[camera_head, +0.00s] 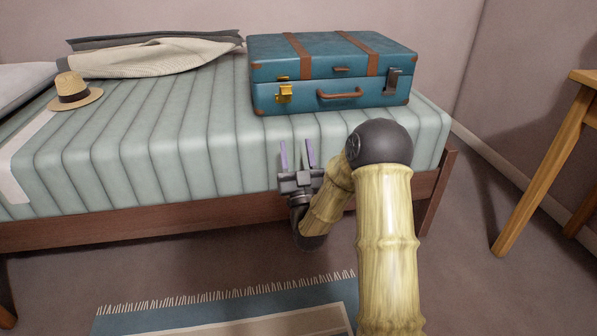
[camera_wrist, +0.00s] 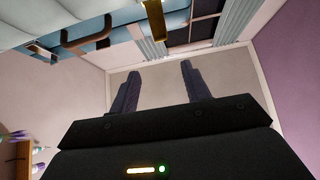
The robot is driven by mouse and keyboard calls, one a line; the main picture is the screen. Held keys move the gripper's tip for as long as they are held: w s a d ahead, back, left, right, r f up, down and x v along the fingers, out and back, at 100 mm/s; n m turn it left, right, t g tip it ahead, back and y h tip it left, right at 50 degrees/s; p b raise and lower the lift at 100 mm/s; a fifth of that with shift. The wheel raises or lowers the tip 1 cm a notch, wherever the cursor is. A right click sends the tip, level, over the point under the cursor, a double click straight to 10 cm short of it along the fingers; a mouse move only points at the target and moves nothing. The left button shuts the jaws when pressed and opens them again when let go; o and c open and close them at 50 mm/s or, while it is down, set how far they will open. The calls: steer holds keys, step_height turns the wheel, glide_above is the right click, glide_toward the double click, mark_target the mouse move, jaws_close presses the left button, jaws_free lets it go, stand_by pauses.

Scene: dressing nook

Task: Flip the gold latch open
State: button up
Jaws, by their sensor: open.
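The gold latch (camera_head: 285,93) is on the front left of a closed teal suitcase (camera_head: 330,92), near the lid seam. A small gold piece sits on the lid edge just above it. It is too small to tell how its flap stands. My gripper (camera_head: 296,152) is open and empty, below the latch and in front of the mattress side, apart from the suitcase. In the wrist view its two fingers (camera_wrist: 158,74) are spread with nothing between them. A brownish-gold piece at the top edge there cannot be told for certain as the latch.
A brown handle (camera_head: 340,94) and a dark latch (camera_head: 392,80) are also on the suitcase front. The suitcase stands on the bed (camera_head: 190,150). A straw hat (camera_head: 74,92) and folded clothes (camera_head: 155,56) lie left. A wooden table (camera_head: 560,140) stands right.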

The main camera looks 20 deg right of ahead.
steer(key=b+v, duration=0.3)
steer(key=shift+s, duration=0.1)
stand_by(0.3)
steer(key=shift+a+r, duration=0.15)
steer(key=shift+r, duration=0.05)
steer(key=c, duration=0.6)
steer(key=a+r+n+g+y+p, duration=0.1)
steer(key=p, duration=0.1)
steer(key=w+a+r+n+g+y+p, duration=0.1)
steer(key=g+p, duration=0.1)
steer(key=w+a+r+n+g+y+p, duration=0.1)
steer(key=y+p, duration=0.1)
steer(key=shift+a+r+p, duration=0.1)
steer(key=shift+a+p, duration=0.1)
steer(key=shift+p, duration=0.15)
jaws_close()
steer(key=s+r+m+g+h+p, duration=0.1)
steer(key=s+r+g+p, duration=0.3)
steer(key=s+g+p, duration=0.5)
steer(key=s+r+m+g+p, duration=0.1)
steer(key=s+r+g+p, duration=0.4)
steer(key=s+g+p, duration=0.5)
steer(key=s+p, duration=0.3)
steer(key=s, duration=0.4)
steer(key=shift+d+h+p, duration=0.35)
steer(key=shift+d+h, duration=0.05)
